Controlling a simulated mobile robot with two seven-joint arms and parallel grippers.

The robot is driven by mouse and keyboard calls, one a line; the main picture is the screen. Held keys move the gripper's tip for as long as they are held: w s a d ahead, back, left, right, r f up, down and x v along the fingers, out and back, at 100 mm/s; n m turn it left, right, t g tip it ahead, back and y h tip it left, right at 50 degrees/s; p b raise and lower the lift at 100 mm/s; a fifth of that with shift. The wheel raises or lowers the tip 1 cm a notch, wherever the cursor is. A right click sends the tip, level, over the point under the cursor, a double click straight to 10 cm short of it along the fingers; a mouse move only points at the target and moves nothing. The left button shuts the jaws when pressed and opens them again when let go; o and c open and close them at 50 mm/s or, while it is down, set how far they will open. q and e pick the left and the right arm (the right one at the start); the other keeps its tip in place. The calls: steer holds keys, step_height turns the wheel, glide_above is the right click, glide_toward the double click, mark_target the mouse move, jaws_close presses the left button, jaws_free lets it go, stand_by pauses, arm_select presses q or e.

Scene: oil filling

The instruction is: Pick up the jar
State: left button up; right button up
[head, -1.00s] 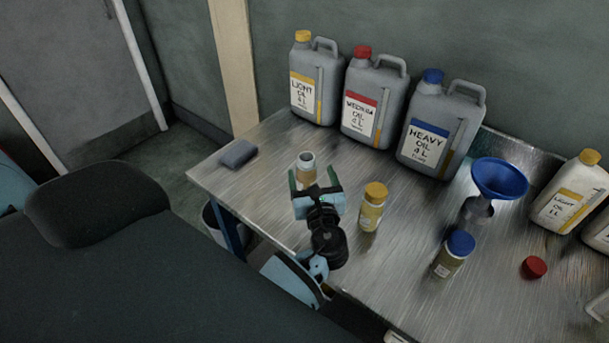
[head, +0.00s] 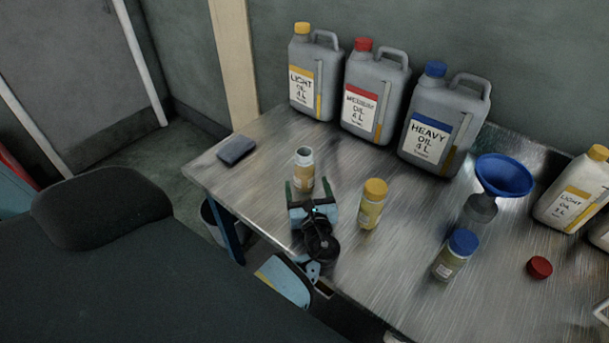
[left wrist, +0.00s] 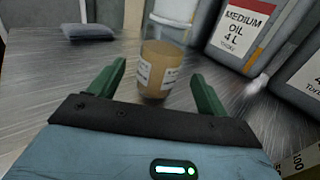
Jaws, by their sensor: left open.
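An open jar (head: 304,172) with amber contents and a white label stands upright on the metal table (head: 330,255). My left gripper (head: 302,190) is open, just on the near side of the jar, with its green fingers pointing at it. In the left wrist view the jar (left wrist: 160,68) stands beyond and between the fingertips of the gripper (left wrist: 157,82). The jar's top is cut off there. My right gripper does not show.
A yellow-capped jar (head: 372,204) stands close to the right of my left gripper. A blue-capped jar (head: 455,255), a blue funnel (head: 503,176) and a red cap (head: 539,267) are farther right. Large oil cans (head: 373,95) line the back.

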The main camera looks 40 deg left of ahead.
mark_target(306, 182)
arm_select(q)
steer(key=x, duration=0.5)
steer(key=shift+d, duration=0.1)
steer(key=c, duration=1.2)
